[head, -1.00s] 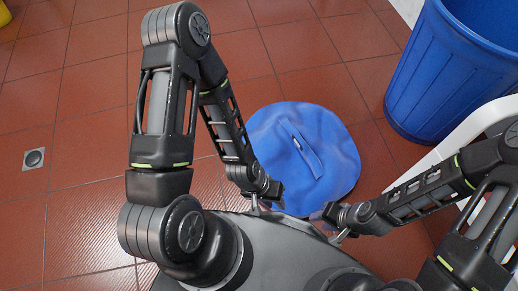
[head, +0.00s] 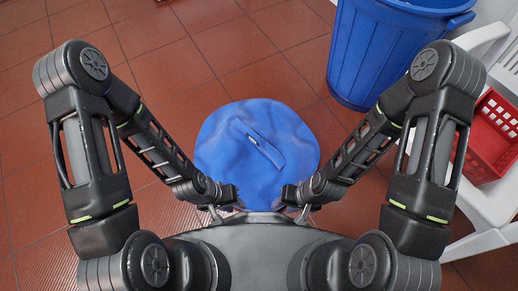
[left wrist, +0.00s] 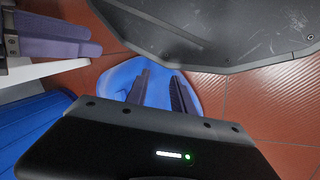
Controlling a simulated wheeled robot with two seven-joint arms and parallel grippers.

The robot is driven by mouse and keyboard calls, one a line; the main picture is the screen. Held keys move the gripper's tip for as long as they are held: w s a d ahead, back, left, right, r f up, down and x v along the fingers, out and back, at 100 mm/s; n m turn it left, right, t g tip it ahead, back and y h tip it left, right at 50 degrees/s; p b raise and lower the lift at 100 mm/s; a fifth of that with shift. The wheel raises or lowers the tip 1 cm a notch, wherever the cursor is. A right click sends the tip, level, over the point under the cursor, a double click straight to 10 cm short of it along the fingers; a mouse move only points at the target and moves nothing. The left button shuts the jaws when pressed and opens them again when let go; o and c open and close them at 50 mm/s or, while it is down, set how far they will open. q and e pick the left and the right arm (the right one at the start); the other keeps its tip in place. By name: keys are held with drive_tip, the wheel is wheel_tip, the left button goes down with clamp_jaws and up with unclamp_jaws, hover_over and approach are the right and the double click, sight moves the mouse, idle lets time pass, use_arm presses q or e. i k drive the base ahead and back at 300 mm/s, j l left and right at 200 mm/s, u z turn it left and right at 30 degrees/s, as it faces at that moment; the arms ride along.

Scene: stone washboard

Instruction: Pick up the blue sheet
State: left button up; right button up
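The blue sheet (head: 222,135) is a roughly round, soft-looking blue piece lying on the tiled floor in front of me. A narrow raised fold or strip runs diagonally across its middle. It also shows beyond my left gripper's fingers in the left wrist view (left wrist: 119,78). My left gripper (head: 212,212) is above the sheet's near left side; its fingers are apart with nothing between them in the left wrist view (left wrist: 160,88). My right gripper (head: 296,212) is at the sheet's near right side. Its two fingers look apart and empty at upper left in the left wrist view (left wrist: 58,36).
A large blue bin (head: 375,60) stands behind and right of the sheet. A white plastic chair (head: 488,205) holding a red basket (head: 487,140) is at the right. The red tiled floor (head: 190,65) is clear at the left and back.

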sight(258, 147)
drive_tip(key=i+l+z, duration=0.15)
drive_tip(key=l+z, duration=0.2)
drive_tip(key=i+l+z, duration=0.2)
drive_tip(key=l+z, duration=0.15)
drive_tip(key=l, duration=0.1)
